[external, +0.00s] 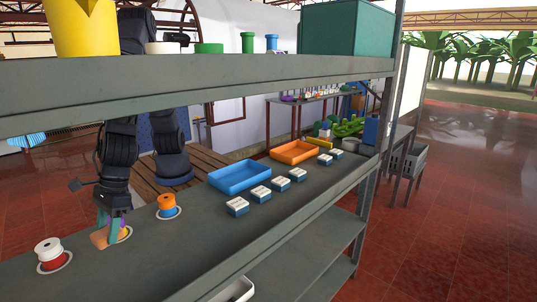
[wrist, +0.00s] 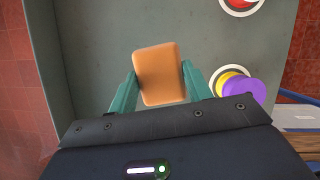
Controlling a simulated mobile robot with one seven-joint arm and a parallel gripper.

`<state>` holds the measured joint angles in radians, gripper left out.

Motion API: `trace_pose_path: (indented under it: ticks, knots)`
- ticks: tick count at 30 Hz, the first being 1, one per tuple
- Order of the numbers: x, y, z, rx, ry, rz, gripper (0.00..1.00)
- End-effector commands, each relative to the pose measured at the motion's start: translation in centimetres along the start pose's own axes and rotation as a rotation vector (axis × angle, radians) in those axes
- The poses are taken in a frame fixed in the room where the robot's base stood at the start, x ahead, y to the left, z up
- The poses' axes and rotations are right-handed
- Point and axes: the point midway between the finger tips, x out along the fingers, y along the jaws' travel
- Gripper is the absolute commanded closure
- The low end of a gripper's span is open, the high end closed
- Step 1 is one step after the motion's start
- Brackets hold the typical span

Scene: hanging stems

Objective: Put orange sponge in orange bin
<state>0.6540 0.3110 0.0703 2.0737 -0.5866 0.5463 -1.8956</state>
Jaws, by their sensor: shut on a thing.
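The orange sponge (external: 100,239) is between the fingers of my gripper (external: 108,228) at the left of the grey shelf in the external view. In the wrist view the sponge (wrist: 159,75) is a rounded orange block, slightly tilted, with the teal fingers of my gripper (wrist: 158,88) shut on its two sides. Whether it touches the shelf below is hard to tell. The orange bin (external: 293,161) is a shallow open tray farther along the shelf, well to the right of my gripper.
A blue bin (external: 240,187) stands before the orange bin. A purple-and-yellow piece (wrist: 243,91) is close beside my gripper. An orange-and-blue spool (external: 167,207) and a white-and-red spool (external: 49,252) stand nearby. Several small boxes (external: 261,194) line the front. An upper shelf (external: 230,75) runs overhead.

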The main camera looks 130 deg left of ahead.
Motion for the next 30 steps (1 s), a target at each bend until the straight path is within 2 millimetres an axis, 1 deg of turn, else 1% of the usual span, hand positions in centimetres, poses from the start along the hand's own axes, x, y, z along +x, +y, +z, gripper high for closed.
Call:
trace_pose_path:
  ticks: [1, 6, 12, 17, 20, 26, 30]
  knots:
    - [-0.7, 0.7, -1.8, -0.03, 0.0, 0.012, 0.72]
    - [-2.7, 2.3, -7.4, -0.118, 0.0, 0.049, 0.72]
    - [-4.9, 3.4, -13.3, -0.222, -0.001, 0.092, 0.72]
    - [-6.8, 4.6, -17.9, -0.3, -0.001, 0.125, 0.72]
    - [-8.2, 5.7, -20.7, -0.348, -0.001, 0.145, 0.72]
    - [-11.3, 8.7, -26.9, -0.445, -0.001, 0.185, 0.72]
    - [-13.9, 10.9, -31.7, -0.511, -0.001, 0.213, 0.72]
